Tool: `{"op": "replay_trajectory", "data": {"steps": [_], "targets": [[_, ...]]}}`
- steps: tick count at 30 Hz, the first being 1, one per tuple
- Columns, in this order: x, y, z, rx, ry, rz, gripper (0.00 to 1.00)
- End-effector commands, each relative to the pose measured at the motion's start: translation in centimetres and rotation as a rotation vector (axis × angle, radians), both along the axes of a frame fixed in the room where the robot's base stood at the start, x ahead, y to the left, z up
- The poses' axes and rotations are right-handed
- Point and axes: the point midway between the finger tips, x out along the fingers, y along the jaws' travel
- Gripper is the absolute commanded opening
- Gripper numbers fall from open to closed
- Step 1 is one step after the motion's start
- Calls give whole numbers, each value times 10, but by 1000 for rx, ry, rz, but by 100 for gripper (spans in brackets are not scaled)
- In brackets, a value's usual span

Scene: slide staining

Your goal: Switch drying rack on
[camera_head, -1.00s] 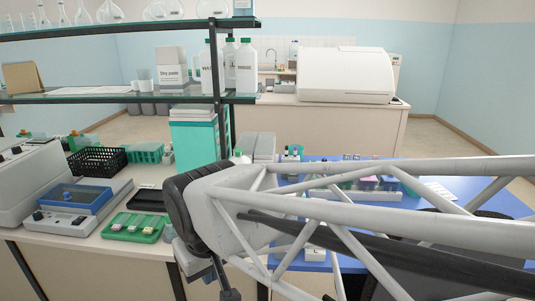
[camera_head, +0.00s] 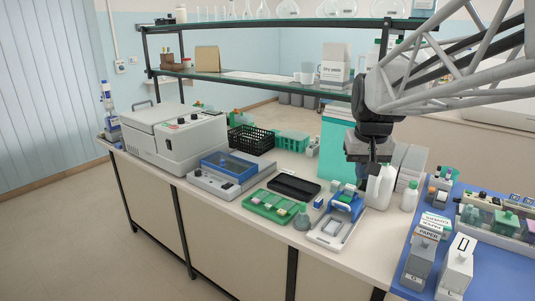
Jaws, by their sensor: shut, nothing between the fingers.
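No label marks the drying rack, so I cannot tell for certain which device it is. A low grey unit with a blue-framed top (camera_head: 228,161) sits left of centre on the bench, with small dark knobs on its front. A smaller white unit with a blue raised part (camera_head: 335,226) stands near the bench's front edge. My gripper (camera_head: 366,184) is shut and empty, pointing down above the bench, just behind the smaller unit and beside a white bottle (camera_head: 382,187). The fingertips are small and partly lost against the things behind them.
A green tray with slides (camera_head: 262,207) and a black tray (camera_head: 293,187) lie between the two units. A large grey box with a control panel (camera_head: 165,140) is at left. Shelves (camera_head: 235,73) stand behind. Bottles and boxes crowd the right around the blue mat (camera_head: 405,277).

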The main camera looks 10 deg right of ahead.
Motion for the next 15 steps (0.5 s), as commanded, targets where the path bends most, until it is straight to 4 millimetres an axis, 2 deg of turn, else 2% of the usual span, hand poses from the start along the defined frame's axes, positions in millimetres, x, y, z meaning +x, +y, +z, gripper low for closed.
{"op": "replay_trajectory", "data": {"steps": [3, 15], "targets": [[25, -25, 5, 1, 6, -28, 0], [95, -115, 17, 5, 17, -114, 0]]}}
